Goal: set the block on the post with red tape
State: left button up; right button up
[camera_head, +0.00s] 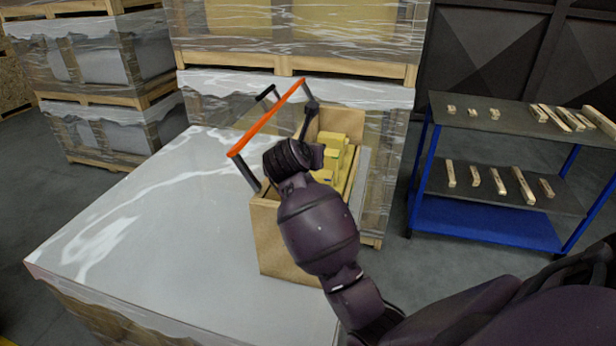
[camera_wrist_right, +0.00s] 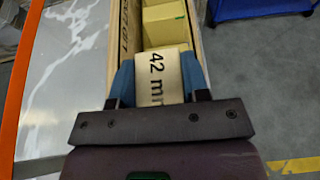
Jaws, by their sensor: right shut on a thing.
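In the right wrist view, a pale block (camera_wrist_right: 165,92) marked "42 mm" sits between the blue fingers of my right gripper (camera_wrist_right: 158,76), which is shut on it. The block is over or inside an open wooden box (camera_head: 275,240); I cannot tell whether it is lifted clear. Several yellow blocks (camera_head: 333,143) lie in the box, and some show ahead of the gripper in the wrist view (camera_wrist_right: 165,25). In the head view my right wrist hides the fingers and held block. No post with red tape can be made out. My left gripper is not in view.
An orange bar (camera_head: 265,120) on dark uprights runs along the box's left side. The box stands on a wrapped pallet load (camera_head: 150,220) with clear room at left. A blue-framed cart (camera_head: 480,218) at right bears several wooden pieces (camera_head: 515,185) on two shelves.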

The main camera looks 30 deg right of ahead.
jog(key=shift+f, duration=3.55)
jog(key=shift+f+b, duration=0.4)
jog(key=shift+f, duration=0.1)
jog(key=shift+s+f, duration=0.1)
jog(key=shift+f, duration=0.15)
jog(key=o, duration=0.9)
jog(key=shift+a+f, duration=0.1)
jog(key=shift+f, duration=0.1)
jog(key=shift+r, duration=0.5)
jog(key=shift+s+a+r, duration=0.1)
jog(key=shift+a+r, duration=0.05)
jog(key=shift+a, duration=0.1)
jog(key=v, duration=1.1)
jog(key=shift+s+r, duration=0.15)
jog(key=shift+r, duration=0.35)
